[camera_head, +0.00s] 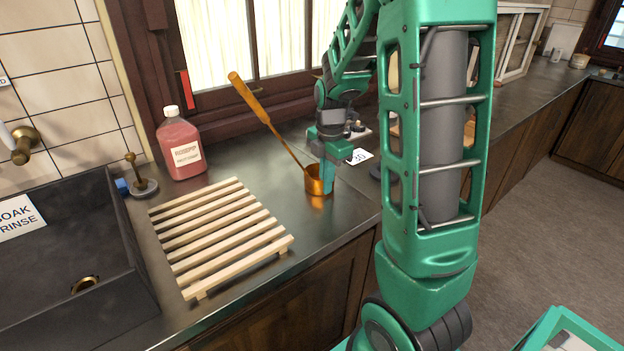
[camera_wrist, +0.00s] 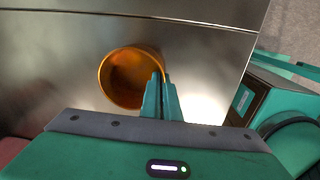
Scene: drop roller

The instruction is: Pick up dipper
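The dipper is a copper cup (camera_head: 318,180) with a long wooden-toned handle (camera_head: 248,97) that slants up and left toward the window. The cup stands upright on the metal counter, with no clear gap under it. In the wrist view the cup (camera_wrist: 122,78) shows from above, open and empty-looking; the handle is not visible there. My gripper (camera_head: 327,182) points down at the cup's right side. In the wrist view its fingers (camera_wrist: 161,75) are close together with the cup's right rim between them, so it looks shut on the rim.
A slatted wooden rack (camera_head: 215,230) lies left of the dipper. A pink bottle (camera_head: 180,145) stands behind it, and a dark sink (camera_head: 60,255) is at far left. A white number card (camera_head: 360,156) lies right of the cup. The counter's front edge is close to the cup.

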